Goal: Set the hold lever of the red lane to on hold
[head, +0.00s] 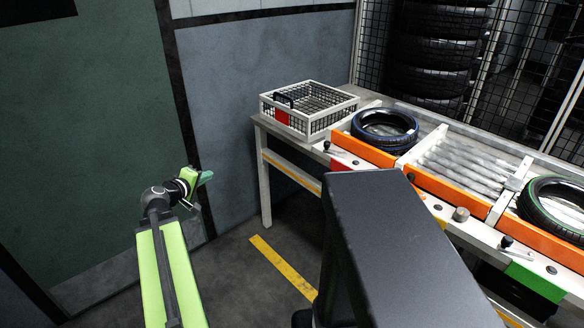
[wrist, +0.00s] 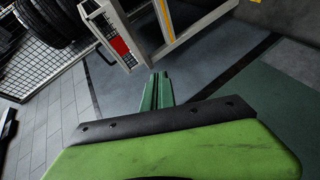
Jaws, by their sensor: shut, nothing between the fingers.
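The red plate (head: 343,158) of the red lane sits on the table's front edge, partly hidden behind my dark body part. A small black-knobbed lever (head: 327,146) stands at its left end; its setting is too small to read. My gripper (head: 208,176) is at the left in the head view, well apart from the table, with its green fingers pointing right. In the wrist view the fingers (wrist: 157,88) are closed together and empty.
A blue-banded tyre (head: 385,128) and a green-banded tyre (head: 556,205) lie behind orange guards (head: 448,193). A green plate (head: 535,280) is at the right. Floor left of the table is clear.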

